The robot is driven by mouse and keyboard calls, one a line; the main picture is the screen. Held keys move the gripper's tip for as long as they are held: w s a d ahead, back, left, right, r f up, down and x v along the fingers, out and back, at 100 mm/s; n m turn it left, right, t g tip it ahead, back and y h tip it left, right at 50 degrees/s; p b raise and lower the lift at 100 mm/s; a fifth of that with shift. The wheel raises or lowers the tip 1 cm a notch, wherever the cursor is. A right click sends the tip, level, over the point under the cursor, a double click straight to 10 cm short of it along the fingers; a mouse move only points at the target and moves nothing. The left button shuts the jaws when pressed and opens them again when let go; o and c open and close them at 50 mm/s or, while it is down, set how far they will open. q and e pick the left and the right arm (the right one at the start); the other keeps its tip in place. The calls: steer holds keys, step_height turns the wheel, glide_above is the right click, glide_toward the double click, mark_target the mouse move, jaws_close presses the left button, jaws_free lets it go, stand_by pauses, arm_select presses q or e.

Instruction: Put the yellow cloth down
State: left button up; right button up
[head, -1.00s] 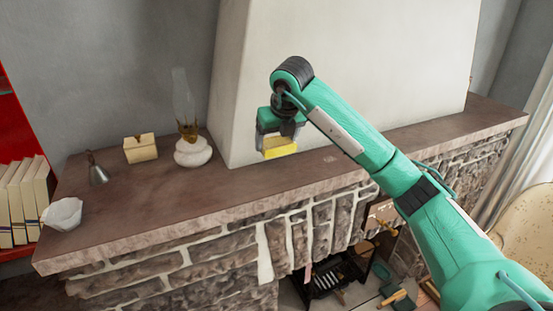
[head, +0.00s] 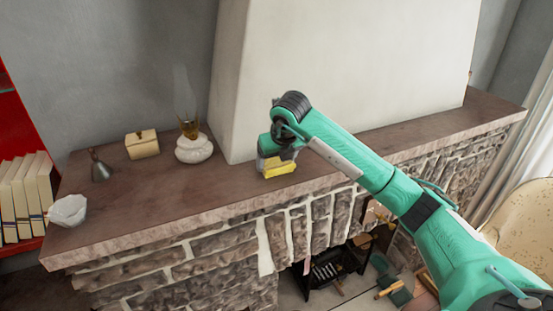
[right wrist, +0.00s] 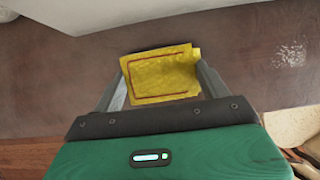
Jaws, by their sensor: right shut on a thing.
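The yellow cloth (head: 279,170) is folded, with a dark red stitched line that shows in the right wrist view (right wrist: 160,72). My right gripper (head: 275,161) is shut on it, with one finger on each side of the cloth in the right wrist view. The cloth is at the mantel's surface, near its front edge; I cannot tell whether its underside touches. My left gripper is not in view.
The white chimney wall (head: 340,70) rises behind. The shelf right of the cloth is clear.

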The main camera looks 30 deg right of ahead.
steer(key=o, duration=0.6)
steer(key=shift+f, duration=0.15)
steer(key=o, duration=0.4)
steer(key=shift+o, duration=0.2)
steer(key=shift+r, duration=0.3)
steer(key=b+v, duration=0.3)
steer(key=v, duration=0.9)
steer(key=shift+f, duration=0.1)
